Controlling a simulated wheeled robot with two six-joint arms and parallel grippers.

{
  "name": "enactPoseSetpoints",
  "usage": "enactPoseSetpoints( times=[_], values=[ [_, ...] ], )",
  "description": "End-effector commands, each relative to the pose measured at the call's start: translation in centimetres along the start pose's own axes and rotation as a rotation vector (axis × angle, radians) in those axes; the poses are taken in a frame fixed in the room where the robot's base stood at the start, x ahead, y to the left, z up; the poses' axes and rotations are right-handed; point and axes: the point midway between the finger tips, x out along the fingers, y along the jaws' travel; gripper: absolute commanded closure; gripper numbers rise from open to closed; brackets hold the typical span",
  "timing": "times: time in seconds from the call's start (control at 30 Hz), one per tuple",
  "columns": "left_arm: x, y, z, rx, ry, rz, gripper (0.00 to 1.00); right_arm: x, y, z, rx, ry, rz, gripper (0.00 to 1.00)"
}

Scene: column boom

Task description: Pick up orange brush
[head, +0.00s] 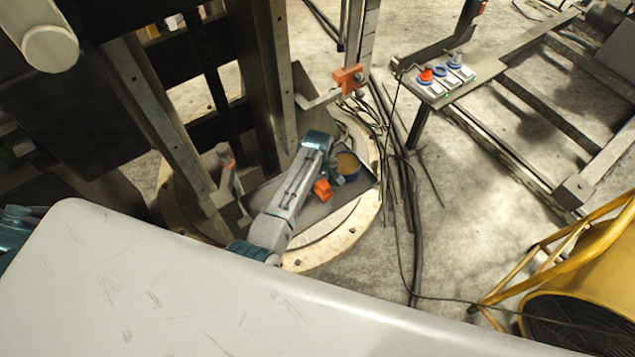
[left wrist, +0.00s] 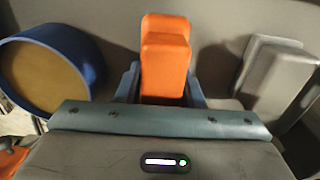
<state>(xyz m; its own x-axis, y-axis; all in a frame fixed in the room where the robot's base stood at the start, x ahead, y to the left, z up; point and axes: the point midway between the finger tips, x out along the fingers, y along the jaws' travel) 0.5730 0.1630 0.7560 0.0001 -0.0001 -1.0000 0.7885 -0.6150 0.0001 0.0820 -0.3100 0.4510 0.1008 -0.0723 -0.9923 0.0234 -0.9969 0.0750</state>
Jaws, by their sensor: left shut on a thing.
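An orange block-like piece (left wrist: 165,55), which I take to be the orange brush, stands between the fingers of my left gripper (left wrist: 160,85) in the left wrist view. The gripper is shut on it. Only its orange part shows; its lower end is hidden behind the gripper. My right gripper is not in view.
A blue-rimmed round container (head: 347,166) is close beside the gripper; it also shows in the left wrist view (left wrist: 45,72). Grey blocks (left wrist: 270,78) stand opposite the container. An orange clamp (head: 348,79) and cables (head: 395,170) are nearby.

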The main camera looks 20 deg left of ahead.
Motion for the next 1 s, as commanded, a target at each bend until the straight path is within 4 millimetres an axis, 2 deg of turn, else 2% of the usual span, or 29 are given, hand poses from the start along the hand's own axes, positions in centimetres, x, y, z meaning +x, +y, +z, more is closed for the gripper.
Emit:
enactPoseSetpoints(
  times=[0.27,0.7,0.83,1.0],
  values=[
    [-1.4,0.1,0.0,0.0,0.001,0.003,0.91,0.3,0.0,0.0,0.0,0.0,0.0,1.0],
    [-8.8,0.1,-0.1,0.0,0.002,0.003,0.91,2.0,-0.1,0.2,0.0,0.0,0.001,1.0],
    [-9.8,0.1,0.0,0.0,0.0,0.001,0.91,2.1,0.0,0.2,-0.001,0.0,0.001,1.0],
    [-10.1,0.1,0.0,0.0,0.0,0.0,0.91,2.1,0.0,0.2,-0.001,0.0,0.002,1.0]
  ],
)
